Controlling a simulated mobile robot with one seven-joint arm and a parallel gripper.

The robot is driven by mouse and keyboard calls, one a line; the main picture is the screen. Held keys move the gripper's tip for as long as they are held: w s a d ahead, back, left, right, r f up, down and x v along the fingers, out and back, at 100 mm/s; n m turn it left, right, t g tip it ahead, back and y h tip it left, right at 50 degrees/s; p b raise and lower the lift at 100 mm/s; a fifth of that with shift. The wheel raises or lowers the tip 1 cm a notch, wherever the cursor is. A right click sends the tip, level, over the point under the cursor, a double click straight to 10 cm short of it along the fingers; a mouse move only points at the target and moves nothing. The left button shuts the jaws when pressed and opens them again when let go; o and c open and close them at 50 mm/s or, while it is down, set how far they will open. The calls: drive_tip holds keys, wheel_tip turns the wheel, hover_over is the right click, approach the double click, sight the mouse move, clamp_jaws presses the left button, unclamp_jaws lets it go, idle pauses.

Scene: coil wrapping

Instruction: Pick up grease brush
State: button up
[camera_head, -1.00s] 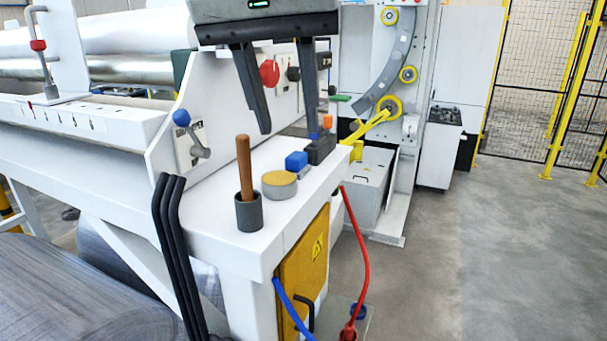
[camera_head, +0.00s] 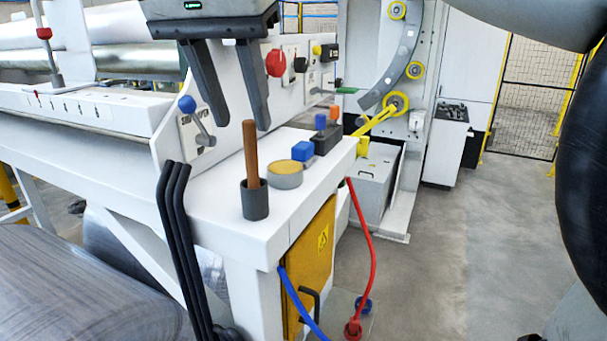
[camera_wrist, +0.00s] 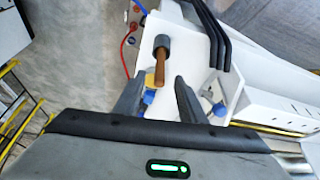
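The grease brush is seen as a brown wooden handle (camera_head: 251,155) standing nearly upright in a dark grey cup (camera_head: 255,203) on the white ledge; its lower end is hidden in the cup. My gripper (camera_head: 243,124) is open and empty, fingers pointing down. In the head view its fingertips appear on either side of the handle's top end. In the wrist view the handle (camera_wrist: 159,70) and cup (camera_wrist: 162,43) show ahead, between the two spread fingers (camera_wrist: 160,82). I see no contact with the handle.
A round tin with a yellow top (camera_head: 284,175), a blue block (camera_head: 302,151) and a dark box (camera_head: 327,137) stand beside the cup. Grey floor (camera_head: 440,260) is open at right.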

sight(246, 129)
drive_tip(key=shift+b+x, duration=0.35)
drive_tip(key=shift+x, duration=3)
clamp_jaws()
